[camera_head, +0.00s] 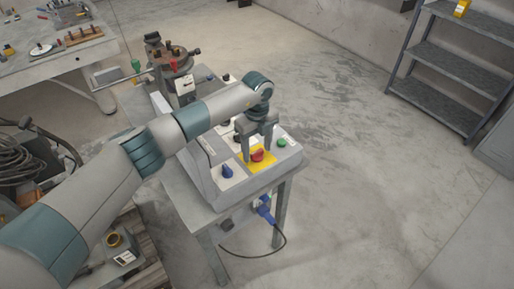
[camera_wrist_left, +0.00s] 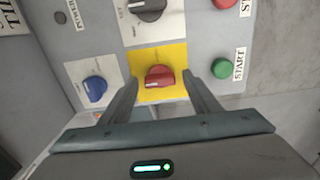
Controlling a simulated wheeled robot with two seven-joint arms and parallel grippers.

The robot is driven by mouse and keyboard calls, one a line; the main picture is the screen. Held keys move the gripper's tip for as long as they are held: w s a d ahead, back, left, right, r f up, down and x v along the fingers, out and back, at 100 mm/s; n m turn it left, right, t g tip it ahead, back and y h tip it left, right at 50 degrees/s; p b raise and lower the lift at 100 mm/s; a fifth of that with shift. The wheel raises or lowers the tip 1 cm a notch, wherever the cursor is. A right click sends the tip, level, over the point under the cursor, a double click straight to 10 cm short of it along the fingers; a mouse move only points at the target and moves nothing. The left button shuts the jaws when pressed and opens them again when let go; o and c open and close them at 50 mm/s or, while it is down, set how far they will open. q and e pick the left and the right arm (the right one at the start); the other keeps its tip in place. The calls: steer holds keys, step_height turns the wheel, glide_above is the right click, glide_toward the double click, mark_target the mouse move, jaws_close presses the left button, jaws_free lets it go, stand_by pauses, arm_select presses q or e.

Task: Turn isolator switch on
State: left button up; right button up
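The control box (camera_head: 210,192) stands on a small metal table. On its sloped panel a red rotary switch (camera_head: 257,155) sits on a yellow plate; in the left wrist view the red switch (camera_wrist_left: 159,76) has its handle lying roughly level across the picture. I cannot read its position marks. My left gripper (camera_head: 257,146) points down over the panel. In the left wrist view its two fingers (camera_wrist_left: 160,98) are apart, one on each side of the yellow plate, with nothing between them touching. My right gripper is in neither view.
Near the red switch are a blue knob (camera_wrist_left: 95,89), a black knob (camera_wrist_left: 148,8), a green start button (camera_wrist_left: 222,68) and a red button (camera_wrist_left: 222,2). A blue plug (camera_head: 265,212) with a cable hangs at the table's front. Shelving (camera_head: 450,60) stands far right.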

arm_select(q)
steer(key=c, duration=1)
